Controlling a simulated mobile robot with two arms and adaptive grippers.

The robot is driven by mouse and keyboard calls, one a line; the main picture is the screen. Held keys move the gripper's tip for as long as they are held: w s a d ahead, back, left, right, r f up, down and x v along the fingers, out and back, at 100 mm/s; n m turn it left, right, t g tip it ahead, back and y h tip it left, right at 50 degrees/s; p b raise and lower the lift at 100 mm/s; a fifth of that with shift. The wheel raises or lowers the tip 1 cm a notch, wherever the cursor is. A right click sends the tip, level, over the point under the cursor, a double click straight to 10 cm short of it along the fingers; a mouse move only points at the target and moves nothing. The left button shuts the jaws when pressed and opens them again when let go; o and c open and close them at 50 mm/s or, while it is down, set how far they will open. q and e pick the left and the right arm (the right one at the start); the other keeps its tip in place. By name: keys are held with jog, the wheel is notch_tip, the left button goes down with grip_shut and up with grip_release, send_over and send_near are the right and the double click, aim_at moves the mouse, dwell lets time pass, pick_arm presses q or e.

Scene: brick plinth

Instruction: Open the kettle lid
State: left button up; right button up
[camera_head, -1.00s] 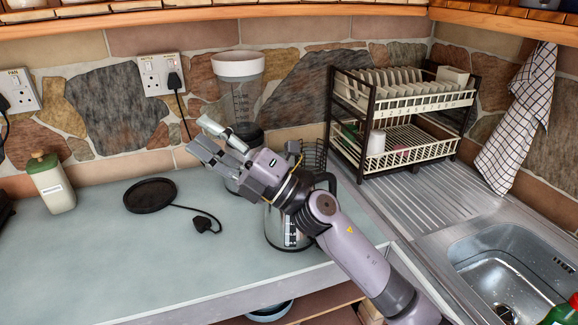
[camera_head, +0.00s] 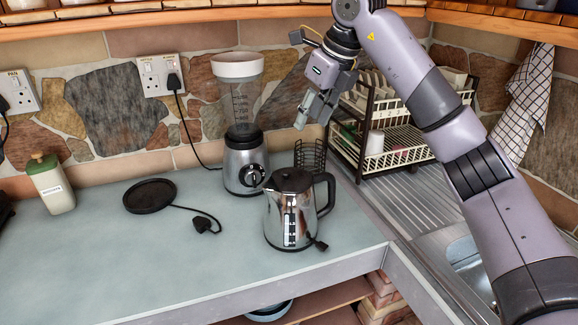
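The kettle (camera_head: 283,223) is shiny metal with a black handle on its right. It stands upright on the counter near the front edge. Its black lid (camera_head: 291,180) lies flat on top and looks closed. My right gripper (camera_head: 311,123) is above and slightly right of the kettle, fingers pointing down, clear of the lid. Its fingers look apart, with nothing between them. My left gripper is not in view.
A blender (camera_head: 245,158) stands just behind the kettle, with a dark wire holder (camera_head: 310,156) beside it. A dish rack (camera_head: 400,148) is at the right. The round black base (camera_head: 150,195) and its cord lie to the left. The front-left counter is clear.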

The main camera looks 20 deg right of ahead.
aim_at(286, 172)
jog(key=p+x, duration=0.4)
jog(key=x, duration=1.2)
jog(key=shift+w+a+f, duration=0.15)
jog(key=shift+a+f, duration=0.1)
jog(key=shift+f, duration=0.1)
grip_shut()
